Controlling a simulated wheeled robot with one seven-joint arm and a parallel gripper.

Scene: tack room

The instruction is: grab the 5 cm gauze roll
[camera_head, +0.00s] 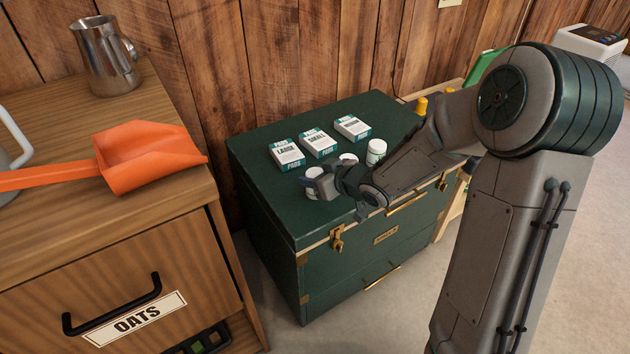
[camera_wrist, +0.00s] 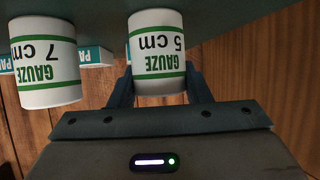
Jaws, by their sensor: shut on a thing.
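The 5 cm gauze roll (camera_wrist: 158,55) is a white cylinder with green bands and lettering, upside down in the wrist view. My gripper (camera_wrist: 160,88) has one finger on each side of it and is shut on it. In the head view, my gripper (camera_head: 325,184) is at the front left of the green trunk's lid, with the white roll (camera_head: 313,178) partly hidden by the fingers. I cannot tell whether the roll still touches the lid. A 7 cm gauze roll (camera_wrist: 45,62) stands beside it, apart from my gripper.
The green trunk (camera_head: 262,150) also bears three pad boxes (camera_head: 320,143) behind the rolls and a white container (camera_head: 376,150) to the right. A wooden cabinet (camera_head: 190,265) with an orange scoop (camera_head: 145,158) and metal jug (camera_head: 105,58) stands left. A plank wall is behind.

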